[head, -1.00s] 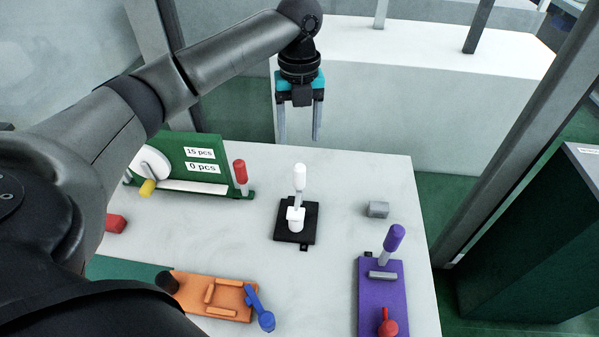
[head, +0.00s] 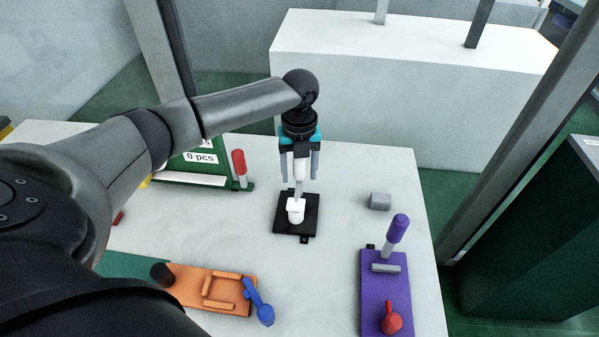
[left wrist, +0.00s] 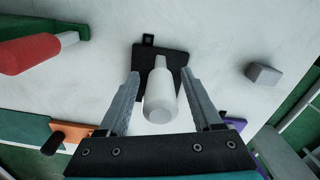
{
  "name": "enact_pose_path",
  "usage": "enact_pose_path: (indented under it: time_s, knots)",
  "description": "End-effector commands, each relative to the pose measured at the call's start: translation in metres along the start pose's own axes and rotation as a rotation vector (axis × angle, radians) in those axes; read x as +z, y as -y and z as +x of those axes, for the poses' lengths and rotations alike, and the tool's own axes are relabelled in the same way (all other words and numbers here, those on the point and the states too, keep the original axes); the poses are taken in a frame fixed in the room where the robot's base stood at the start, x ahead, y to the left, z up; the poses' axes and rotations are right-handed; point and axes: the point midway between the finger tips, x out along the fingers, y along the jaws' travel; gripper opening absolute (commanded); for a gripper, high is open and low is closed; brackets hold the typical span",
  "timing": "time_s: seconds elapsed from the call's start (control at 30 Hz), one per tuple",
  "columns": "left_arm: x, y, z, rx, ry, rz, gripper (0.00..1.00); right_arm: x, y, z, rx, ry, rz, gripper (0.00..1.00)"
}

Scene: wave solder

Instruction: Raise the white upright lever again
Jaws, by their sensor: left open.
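The white lever (head: 300,171) stands upright on its black base plate (head: 283,226) in the middle of the table. Its white handle also shows in the left wrist view (left wrist: 160,100), pointing up toward the camera. My left gripper (head: 299,180) is open above the base, with one finger on each side of the handle. In the left wrist view the fingers (left wrist: 160,80) stand apart, with a gap between each finger and the handle. My right gripper is not in view.
A green fixture with a red handle (head: 239,162) stands behind left. An orange fixture (head: 187,292) with a blue lever (head: 260,304) is front left. A purple plate (head: 374,300) is front right. A grey block (head: 380,201) lies right of the lever.

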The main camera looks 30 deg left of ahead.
Motion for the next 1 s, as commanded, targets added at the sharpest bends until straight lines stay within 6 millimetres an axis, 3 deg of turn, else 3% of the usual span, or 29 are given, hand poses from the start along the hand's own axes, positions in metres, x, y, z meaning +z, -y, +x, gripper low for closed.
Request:
enact_pose_path:
  time_s: [0.27, 0.87, 1.0]
  knots:
    - [-0.0001, 0.0002, 0.0017, 0.000, 0.000, 0.001, 0.66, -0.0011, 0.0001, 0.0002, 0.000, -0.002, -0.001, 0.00]
    - [0.0001, 0.0000, 0.0012, 0.000, 0.000, 0.000, 0.00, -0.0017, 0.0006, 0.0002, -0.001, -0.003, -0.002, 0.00]
    - [0.0002, -0.0001, 0.0011, 0.000, 0.000, 0.000, 0.00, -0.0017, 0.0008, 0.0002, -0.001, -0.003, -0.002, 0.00]
